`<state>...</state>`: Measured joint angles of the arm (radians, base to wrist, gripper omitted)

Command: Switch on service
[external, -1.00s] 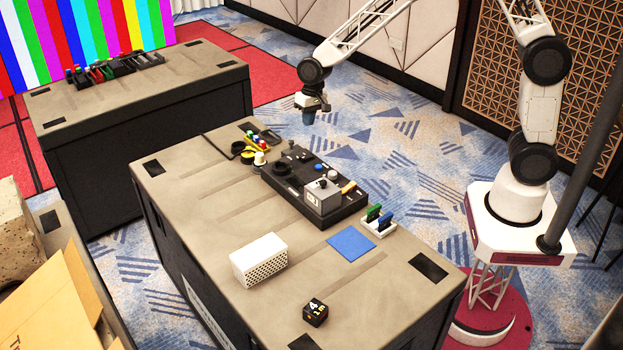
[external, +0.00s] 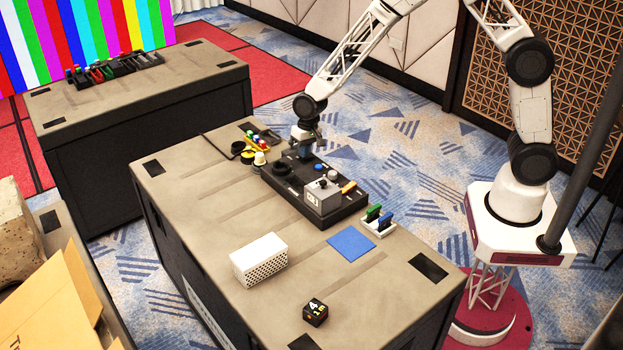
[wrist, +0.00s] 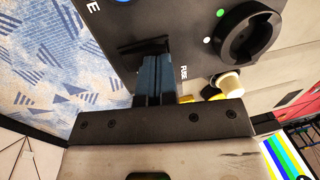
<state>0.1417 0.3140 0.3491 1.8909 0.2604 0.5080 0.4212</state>
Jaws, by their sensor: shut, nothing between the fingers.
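The black control panel (external: 290,203) lies on the near case, with several knobs and controls on it. My gripper (external: 304,151) is over the panel's far end. In the wrist view the shut fingers (wrist: 150,58) point at the panel face (wrist: 178,22), with nothing between them. A dark patch lies around the fingertips; I cannot tell whether it is a switch or shadow, nor whether they touch. A "FUSE" label and a round black knob (wrist: 245,33) lie to the right. A label ending in "E" and the edge of a blue part (wrist: 124,1) show at the top. No full "service" label is readable.
Yellow and black parts (external: 250,152) sit left of my gripper.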

